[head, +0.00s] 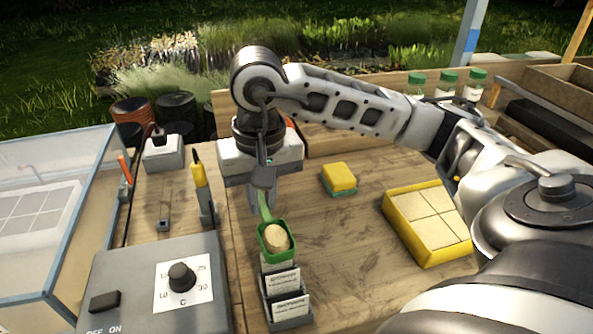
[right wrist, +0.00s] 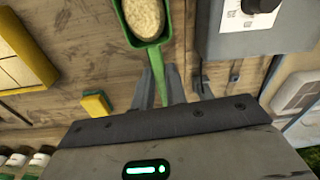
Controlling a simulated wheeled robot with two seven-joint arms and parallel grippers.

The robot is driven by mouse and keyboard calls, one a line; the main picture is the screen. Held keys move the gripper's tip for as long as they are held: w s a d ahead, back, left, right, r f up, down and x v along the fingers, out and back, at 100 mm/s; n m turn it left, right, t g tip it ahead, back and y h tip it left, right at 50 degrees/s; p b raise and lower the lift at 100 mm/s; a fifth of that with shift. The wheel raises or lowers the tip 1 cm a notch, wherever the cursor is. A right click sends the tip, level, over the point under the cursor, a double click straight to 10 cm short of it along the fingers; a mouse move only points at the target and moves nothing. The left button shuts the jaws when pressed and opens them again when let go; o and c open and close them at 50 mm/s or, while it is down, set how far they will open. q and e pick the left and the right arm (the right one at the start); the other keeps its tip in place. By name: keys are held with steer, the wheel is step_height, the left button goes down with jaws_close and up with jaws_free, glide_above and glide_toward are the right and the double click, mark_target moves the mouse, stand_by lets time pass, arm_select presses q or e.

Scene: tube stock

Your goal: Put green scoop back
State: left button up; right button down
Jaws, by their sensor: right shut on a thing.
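The green scoop (head: 264,234) is held by its handle in my right gripper (head: 263,196), with the bowl toward the front of the bench. Its bowl holds a pale tan, grainy heap (head: 277,237). In the right wrist view the scoop (right wrist: 154,52) points away from my right gripper (right wrist: 161,88), whose fingers are shut on the handle. In the head view the bowl overlaps the back of a rack of labelled cards (head: 288,306); I cannot tell the gap between them. My left gripper is not in view.
A grey control box (head: 130,268) with a dial is at front left. A glass-sided case (head: 75,215) stands at far left. A yellow divided tray (head: 430,253) and a yellow-green sponge (head: 339,178) lie to the right. Bare wood lies between the rack and tray.

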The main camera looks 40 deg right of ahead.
steer(key=s+d+m+b, duration=0.5)
steer(key=s+d, duration=0.1)
steer(key=d, duration=0.1)
steer(key=shift+m+g, duration=0.3)
steer(key=shift+g, duration=0.2)
steer(key=w+d+f, duration=0.1)
steer(key=w+f, duration=0.1)
steer(key=w, duration=0.2)
steer(key=w+d+f, duration=0.2)
steer(key=w+f, duration=0.1)
steer(key=w, duration=0.1)
steer(key=w+d+f, duration=0.2)
steer(key=w, duration=0.2)
steer(key=shift+f, duration=0.3)
steer(key=shift+w+f, duration=0.2)
steer(key=shift+w, duration=0.05)
steer(key=shift+w+d+f+p, duration=0.15)
steer(key=shift+f+p, duration=0.1)
steer(key=shift+f, duration=0.7)
steer(key=shift+w+d+f+p, duration=0.1)
steer(key=shift+f+p, duration=0.1)
steer(key=shift+f, duration=0.7)
steer(key=shift+a, duration=0.1)
steer(key=shift+f, duration=0.15)
steer(key=c, duration=1.4)
jaws_free()
steer(key=shift+c, duration=0.2)
